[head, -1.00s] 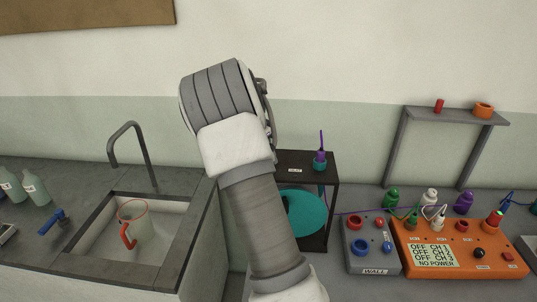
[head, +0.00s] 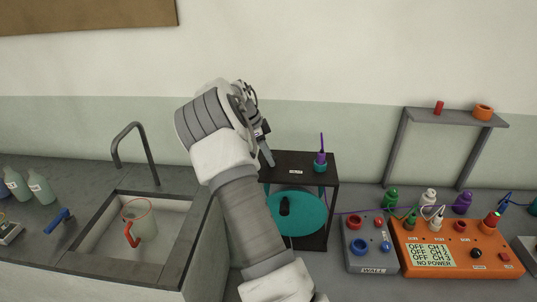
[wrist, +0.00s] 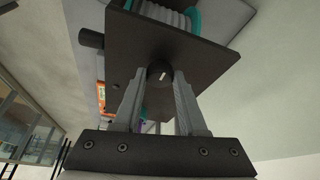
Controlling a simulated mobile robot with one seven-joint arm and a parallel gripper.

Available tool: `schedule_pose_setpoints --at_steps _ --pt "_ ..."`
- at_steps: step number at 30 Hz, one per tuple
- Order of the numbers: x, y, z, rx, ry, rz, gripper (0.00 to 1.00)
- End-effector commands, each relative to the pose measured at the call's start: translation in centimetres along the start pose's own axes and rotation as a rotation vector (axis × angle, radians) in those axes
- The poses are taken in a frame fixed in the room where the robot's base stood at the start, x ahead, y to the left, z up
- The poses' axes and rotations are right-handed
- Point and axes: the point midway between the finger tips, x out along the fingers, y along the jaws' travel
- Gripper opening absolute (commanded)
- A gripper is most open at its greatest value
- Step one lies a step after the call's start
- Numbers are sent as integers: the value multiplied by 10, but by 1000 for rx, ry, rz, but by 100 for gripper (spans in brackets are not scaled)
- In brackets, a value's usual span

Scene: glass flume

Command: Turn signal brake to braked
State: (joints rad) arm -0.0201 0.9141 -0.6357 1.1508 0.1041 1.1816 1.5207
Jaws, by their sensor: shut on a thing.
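A black frame (head: 327,168) stands on the bench with a teal disc (head: 312,213) and a black handle (head: 285,206) inside it. In the wrist view a dark round knob (wrist: 160,74) with a short white mark sits on the frame's dark plate (wrist: 185,50); it appears to be the signal brake. My gripper (wrist: 162,82) has its two fingers on either side of this knob and is shut on it. In the head view my gripper (head: 270,160) reaches the frame's top left, and the knob is hidden there.
A grey wall box (head: 371,249) and an orange control box (head: 455,246) are to the right. A sink (head: 173,205) with a jug (head: 142,221) lies left.

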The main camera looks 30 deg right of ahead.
Motion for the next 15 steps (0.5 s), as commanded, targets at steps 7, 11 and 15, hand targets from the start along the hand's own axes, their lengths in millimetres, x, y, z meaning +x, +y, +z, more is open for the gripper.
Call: schedule_pose_setpoints --at_steps 7,11,15 --pt "0 0 1 9 -2 3 0" --pt "0 0 1 9 -2 2 0" --pt "0 0 1 9 -2 2 54"
